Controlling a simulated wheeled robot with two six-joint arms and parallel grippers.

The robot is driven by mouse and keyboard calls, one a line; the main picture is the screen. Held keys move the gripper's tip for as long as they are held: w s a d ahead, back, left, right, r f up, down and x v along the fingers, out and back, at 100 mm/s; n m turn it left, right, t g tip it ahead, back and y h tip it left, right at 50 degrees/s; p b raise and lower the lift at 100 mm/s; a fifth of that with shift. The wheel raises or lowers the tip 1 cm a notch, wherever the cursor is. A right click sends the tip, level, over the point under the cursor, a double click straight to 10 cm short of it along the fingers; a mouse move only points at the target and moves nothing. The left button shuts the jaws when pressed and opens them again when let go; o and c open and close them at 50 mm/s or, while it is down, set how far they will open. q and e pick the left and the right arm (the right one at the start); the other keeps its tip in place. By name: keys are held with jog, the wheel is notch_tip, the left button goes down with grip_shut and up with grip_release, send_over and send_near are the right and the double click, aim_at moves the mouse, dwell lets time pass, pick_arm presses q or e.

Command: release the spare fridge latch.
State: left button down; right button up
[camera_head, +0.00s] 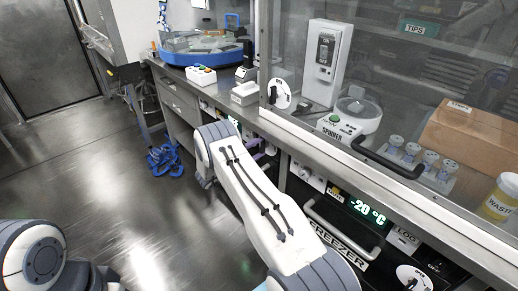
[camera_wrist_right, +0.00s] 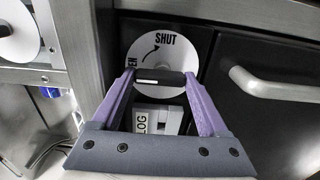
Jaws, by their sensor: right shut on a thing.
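The spare fridge latch is a white round dial (camera_wrist_right: 138,42) in the right wrist view, marked SHUT with a curved arrow and a partly hidden word on its left. A black bar handle (camera_wrist_right: 172,78) with a white mark lies level across it. My right gripper (camera_wrist_right: 160,77) has its purple fingers closed on the two ends of this bar. My left gripper is out of view.
In the head view a freezer handle (camera_head: 342,232) and another dial (camera_head: 413,278) are at lower right.

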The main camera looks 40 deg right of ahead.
jog(key=o, duration=1.2)
jog(key=shift+o, duration=0.2)
jog(key=a, duration=1)
jog(key=shift+s+a, duration=0.3)
jog(key=shift+s, duration=0.1)
